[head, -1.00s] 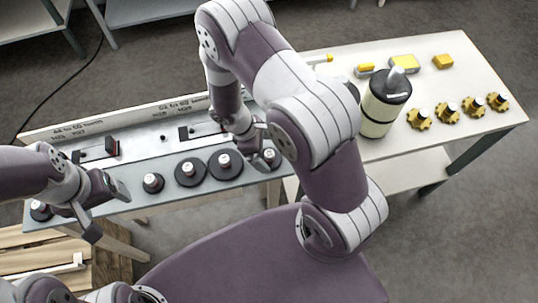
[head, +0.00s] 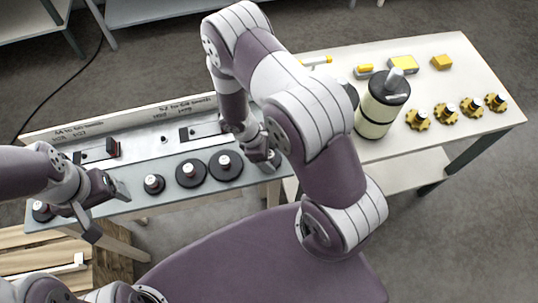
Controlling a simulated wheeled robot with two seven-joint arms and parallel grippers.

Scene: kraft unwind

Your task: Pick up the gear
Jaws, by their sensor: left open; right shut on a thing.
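Several dark round pieces with pale knobs stand in a row on the grey work strip, among them one (head: 154,184), a wider one (head: 191,173) and another wide one (head: 226,165). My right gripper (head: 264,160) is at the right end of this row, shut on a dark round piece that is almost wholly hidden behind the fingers. My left gripper (head: 106,212) is open and empty above the left part of the strip, near another dark round piece (head: 42,212). Several yellow toothed gears (head: 445,113) stand on the right table, apart from both grippers.
A cream cylinder with a dark top (head: 378,112) stands on the white table (head: 440,150), close to my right arm. Yellow blocks (head: 442,62) lie along its back. A wooden pallet (head: 60,255) is at lower left.

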